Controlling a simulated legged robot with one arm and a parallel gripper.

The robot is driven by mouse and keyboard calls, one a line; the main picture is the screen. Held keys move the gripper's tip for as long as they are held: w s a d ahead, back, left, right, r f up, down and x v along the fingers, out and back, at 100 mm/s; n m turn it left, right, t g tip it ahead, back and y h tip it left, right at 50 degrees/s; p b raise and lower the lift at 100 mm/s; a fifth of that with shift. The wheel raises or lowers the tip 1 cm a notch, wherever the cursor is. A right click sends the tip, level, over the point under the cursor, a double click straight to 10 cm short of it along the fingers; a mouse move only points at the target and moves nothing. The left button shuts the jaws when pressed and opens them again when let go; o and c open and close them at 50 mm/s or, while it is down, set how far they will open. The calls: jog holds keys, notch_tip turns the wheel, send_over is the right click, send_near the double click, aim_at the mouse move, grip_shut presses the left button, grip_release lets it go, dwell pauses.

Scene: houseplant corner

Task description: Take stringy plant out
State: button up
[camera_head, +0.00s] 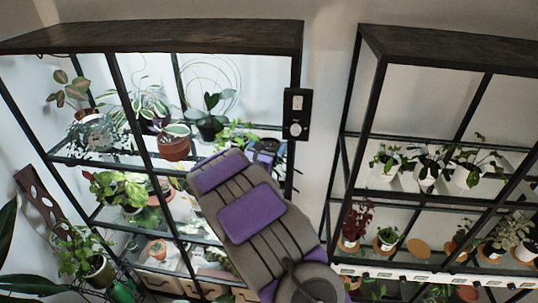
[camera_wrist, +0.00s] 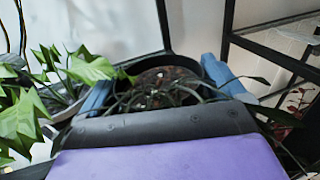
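In the wrist view, a round black pot (camera_wrist: 180,64) with brown soil stands between the two blue fingers of my gripper (camera_wrist: 158,82). Thin, stringy dark green leaves (camera_wrist: 185,95) hang over its near rim and spill to the right. One finger is at each side of the pot, close to its wall. I cannot tell whether they press on it. The palm hides the lower part of the pot. In the head view, my gripper (camera_head: 266,152) reaches to the right end of the left rack's upper glass shelf, and my arm hides much of that spot.
A broad-leaved green plant (camera_wrist: 88,70) crowds the left finger. A rack post stands behind the pot. In the head view, a terracotta pot (camera_head: 174,147) is further left on the shelf. A black box (camera_head: 297,114) hangs on the right post. The right rack (camera_head: 440,205) holds several plants.

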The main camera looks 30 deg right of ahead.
jog(key=shift+a, duration=0.3)
jog(key=c, duration=0.4)
jog(key=shift+d, duration=0.1)
jog(key=c, duration=0.4)
